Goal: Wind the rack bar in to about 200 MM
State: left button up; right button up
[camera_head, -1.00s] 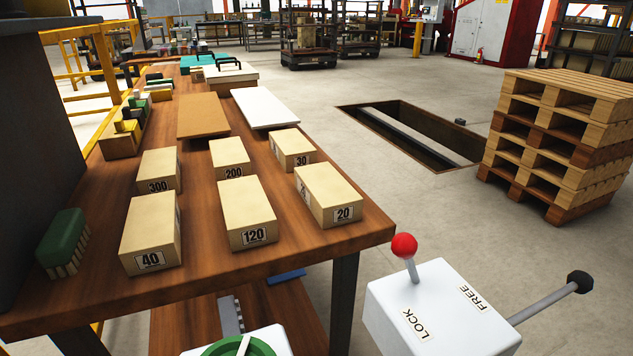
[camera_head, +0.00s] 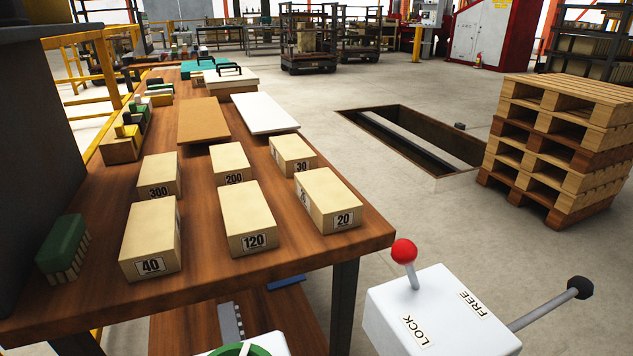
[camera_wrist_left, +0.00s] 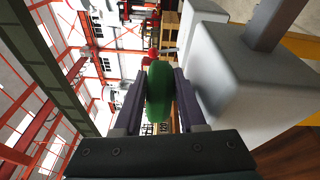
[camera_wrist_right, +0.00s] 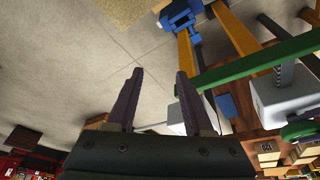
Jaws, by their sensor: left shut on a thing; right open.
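A green handwheel (camera_head: 243,348) with a pale spoke shows at the bottom edge of the head view, on a white housing (camera_head: 272,343); most of it is cut off. In the left wrist view my left gripper (camera_wrist_left: 160,78) is shut on the green handwheel (camera_wrist_left: 159,98), seen nearly edge-on. A grey toothed bar (camera_head: 231,322) shows below the table edge; it also shows in the right wrist view (camera_wrist_right: 286,73). Its length scale cannot be read. My right gripper (camera_wrist_right: 158,80) is open and empty.
The wooden table (camera_head: 290,254) carries numbered blocks, including the 200 block (camera_head: 231,163). A black-knobbed arm (camera_head: 580,288) sticks out right of the lever box. Pallets (camera_head: 560,145) stand at right beside a floor pit (camera_head: 410,140). A green bar (camera_wrist_right: 250,65) lies near my right gripper.

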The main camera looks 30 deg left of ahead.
pick_arm(q)
grip_shut()
jog(key=shift+f+m+h, duration=0.1)
jog(key=shift+m+h, duration=0.2)
jog(key=shift+h, duration=0.2)
jog(key=m+g+h+b, duration=0.1)
jog(key=h, duration=0.1)
jog(key=a+m+g+h+b, duration=0.1)
jog(key=m+g+h, duration=0.1)
jog(key=shift+f+g, duration=0.15)
jog(key=shift+g, duration=0.15)
jog(key=m+g+h+b, duration=0.2)
jog(key=m+g+b, duration=0.1)
jog(key=g, duration=0.1)
jog(key=a+m+g+h+b, duration=0.1)
jog(key=m+g+h+b, duration=0.1)
jog(key=m+g+b, duration=0.1)
jog(key=shift+w+a+f+g+h+b, duration=0.15)
jog(key=shift+g+h+b, duration=0.15)
jog(key=shift+g+b, duration=0.4)
jog(key=shift+a+r+m+g+h+b, duration=0.1)
jog(key=shift+r+m+g+h+b, duration=0.05)
jog(key=shift+m+g+b, duration=0.65)
jog(key=shift+a+r+m+g+h+b, duration=0.15)
jog(key=shift+m+g+b, duration=0.45)
jog(key=shift+g, duration=0.4)
jog(key=o, duration=0.8)
grip_release()
jog(key=shift+d, duration=0.1)
jog(key=shift+c, duration=0.2)
